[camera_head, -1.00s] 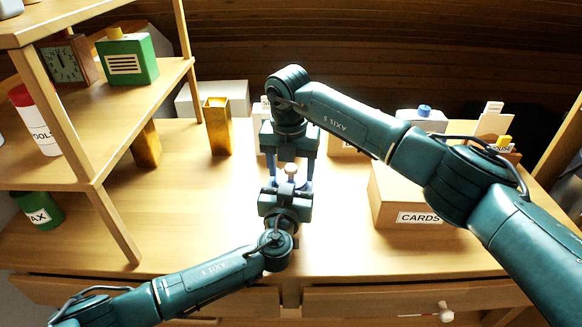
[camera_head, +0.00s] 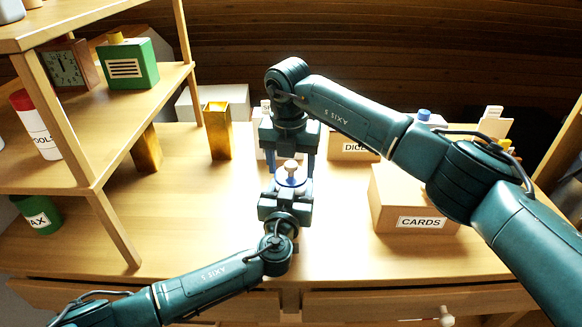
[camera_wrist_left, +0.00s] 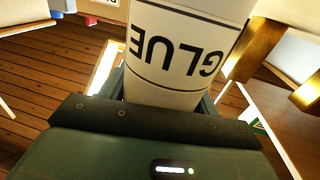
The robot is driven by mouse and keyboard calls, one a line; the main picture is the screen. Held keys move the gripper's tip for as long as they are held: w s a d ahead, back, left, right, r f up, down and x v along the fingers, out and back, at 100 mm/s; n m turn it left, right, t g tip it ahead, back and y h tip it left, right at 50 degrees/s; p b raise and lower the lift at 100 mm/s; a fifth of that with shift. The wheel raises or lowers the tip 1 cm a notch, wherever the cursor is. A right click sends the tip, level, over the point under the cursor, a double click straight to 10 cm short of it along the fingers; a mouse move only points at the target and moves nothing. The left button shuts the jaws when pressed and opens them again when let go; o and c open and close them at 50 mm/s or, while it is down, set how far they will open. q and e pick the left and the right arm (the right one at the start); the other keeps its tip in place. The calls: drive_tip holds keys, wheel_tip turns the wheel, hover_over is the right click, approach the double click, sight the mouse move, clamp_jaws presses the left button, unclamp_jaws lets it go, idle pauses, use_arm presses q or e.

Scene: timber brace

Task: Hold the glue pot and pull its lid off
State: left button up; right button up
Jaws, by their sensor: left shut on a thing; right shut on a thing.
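The glue pot (camera_wrist_left: 182,48) is a white cylinder with black GLUE lettering, upside down in the left wrist view. My left gripper (camera_head: 287,190) is shut around it, in front of my right gripper. The pot's lid (camera_head: 291,167) shows in the head view as a pale knob above a blue rim. My right gripper (camera_head: 289,160) reaches down from above and behind, with its fingers on either side of the lid, shut on it. The grippers hide much of the pot and lid in the head view. I cannot tell whether a gap parts lid and pot.
A CARDS box (camera_head: 410,205) stands on the desk at right, a DICE box (camera_head: 350,147) behind my right arm. A brass-coloured vase (camera_head: 217,130) stands at the back. A shelf (camera_head: 95,130) with a clock and containers fills the left. Desk between shelf and grippers is clear.

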sight(291, 162)
drive_tip(key=shift+r, duration=0.1)
drive_tip(key=shift+r, duration=2)
use_arm(q)
drive_tip(key=o, duration=1.5)
drive_tip(key=shift+c, duration=0.2)
